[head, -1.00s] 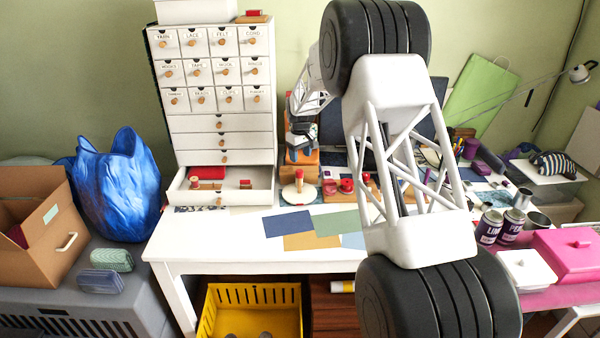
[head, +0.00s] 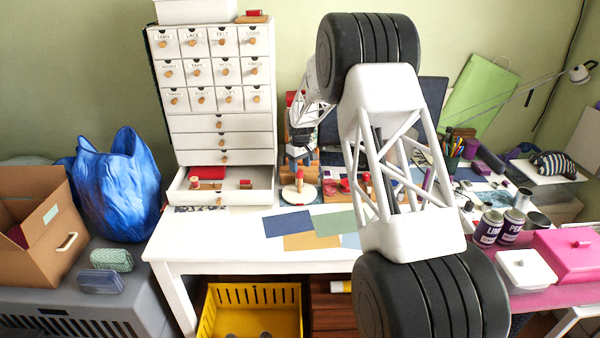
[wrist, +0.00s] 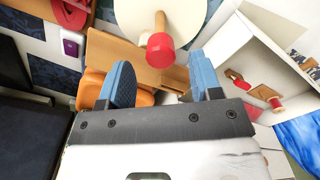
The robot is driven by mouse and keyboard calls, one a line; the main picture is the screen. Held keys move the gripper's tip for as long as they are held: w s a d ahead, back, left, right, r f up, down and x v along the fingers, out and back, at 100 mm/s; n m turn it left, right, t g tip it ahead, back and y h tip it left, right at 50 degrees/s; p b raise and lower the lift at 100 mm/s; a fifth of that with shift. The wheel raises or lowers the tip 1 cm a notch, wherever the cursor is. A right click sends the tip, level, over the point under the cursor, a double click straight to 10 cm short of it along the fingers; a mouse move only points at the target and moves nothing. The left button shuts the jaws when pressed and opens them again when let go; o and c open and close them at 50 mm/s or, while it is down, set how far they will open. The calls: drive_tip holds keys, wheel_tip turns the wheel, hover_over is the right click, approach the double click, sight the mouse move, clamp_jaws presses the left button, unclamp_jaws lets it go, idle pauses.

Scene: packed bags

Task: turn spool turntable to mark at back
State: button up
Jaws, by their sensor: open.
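The spool turntable is a pale round disc (head: 298,196) on the white desk, just right of the open drawer. A wooden peg with a red top (head: 299,178) stands on it. In the wrist view, the disc (wrist: 190,22) is at the top, cut off by the frame edge, and the red-topped peg (wrist: 160,46) points toward the camera. My gripper (head: 300,158) is above and behind the disc. In the wrist view, its blue fingers (wrist: 163,82) are apart with nothing held, and the peg shows just beyond the gap. I cannot make out a mark.
A white drawer cabinet (head: 222,125) with an open bottom drawer (head: 225,198) stands left of the turntable. A wooden block (wrist: 118,52) is under the fingers in the wrist view. Coloured sheets (head: 300,225) lie in front. Tins (head: 488,228) stand at the right.

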sight(300, 170)
drive_tip(key=shift+f, duration=1.65)
clamp_jaws()
